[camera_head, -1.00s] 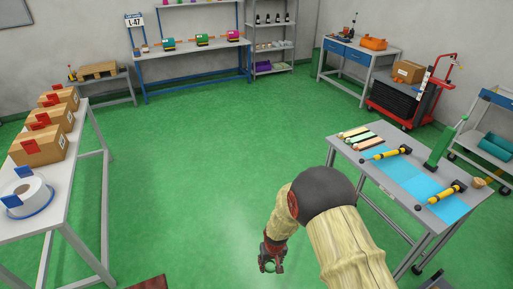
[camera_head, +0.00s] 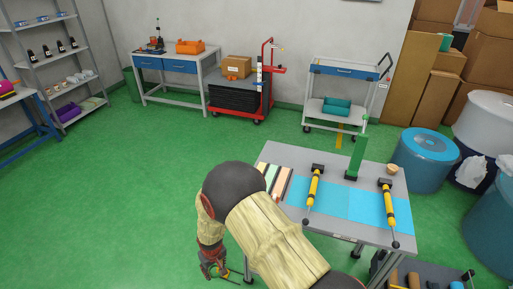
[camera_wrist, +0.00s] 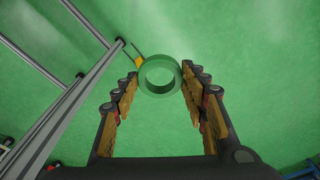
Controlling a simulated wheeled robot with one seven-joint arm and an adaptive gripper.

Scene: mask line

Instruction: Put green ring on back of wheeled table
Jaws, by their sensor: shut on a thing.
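My gripper (camera_head: 212,266) hangs low over the green floor at the bottom of the head view. In the wrist view my gripper (camera_wrist: 159,85) is shut on the green ring (camera_wrist: 142,75), which sits between its fingertips with its hole toward the camera. I cannot make out the ring clearly in the head view. A wheeled table (camera_head: 346,71) with a blue drawer, a handle and a lower shelf stands by the back wall, right of centre, well apart from my gripper. A teal bin (camera_head: 338,107) rests on its lower shelf.
A grey worktable (camera_head: 377,231) with blue mats, yellow-black tools and a green upright stand is close on the right. A red cart (camera_head: 248,113), a blue-drawer bench (camera_head: 176,88) and blue barrels (camera_head: 425,157) stand farther off. The floor left of the worktable is clear.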

